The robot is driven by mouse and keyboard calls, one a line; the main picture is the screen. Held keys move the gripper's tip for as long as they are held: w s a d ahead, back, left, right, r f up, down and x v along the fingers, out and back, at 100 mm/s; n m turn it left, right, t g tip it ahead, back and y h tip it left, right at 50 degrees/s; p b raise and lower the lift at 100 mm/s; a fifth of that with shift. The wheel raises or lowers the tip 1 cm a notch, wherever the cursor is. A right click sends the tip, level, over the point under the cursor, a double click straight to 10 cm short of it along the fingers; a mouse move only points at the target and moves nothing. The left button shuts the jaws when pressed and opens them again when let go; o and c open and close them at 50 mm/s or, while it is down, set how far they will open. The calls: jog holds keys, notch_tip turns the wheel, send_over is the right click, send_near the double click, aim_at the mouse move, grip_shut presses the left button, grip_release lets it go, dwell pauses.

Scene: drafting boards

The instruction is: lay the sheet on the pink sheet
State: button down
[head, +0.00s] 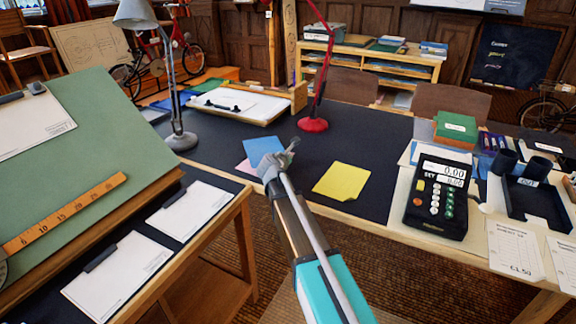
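A pink sheet (246,167) lies on the dark desk top near its front edge, partly hidden behind my gripper. A light blue sheet (261,146) lies right behind it, seeming to touch or overlap it; I cannot tell which. A yellow sheet (341,182) lies flat to the right, apart from both, near the desk's front edge. My gripper (291,147) is in front of the blue and pink sheets in the view, its fingers pointing up and right. It is too small to tell whether it is open or shut, and no sheet shows clearly in it.
A red lamp (313,124) and a grey lamp (182,140) stand on the desk (370,140). A clipboard tray (245,105) lies behind. A calculator (438,195) and black tray (535,200) are at right. A green drafting board (85,150) slopes at left. Dark desk around the yellow sheet is clear.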

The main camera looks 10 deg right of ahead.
aim_at(288, 171)
jog(key=shift+f+b, duration=0.6)
jog(key=shift+f, duration=0.4)
jog(key=shift+f+b, duration=0.3)
jog(key=shift+b, duration=0.05)
jog(key=shift+f, duration=0.25)
jog(key=c, duration=0.8)
grip_release()
jog(key=shift+r, duration=0.2)
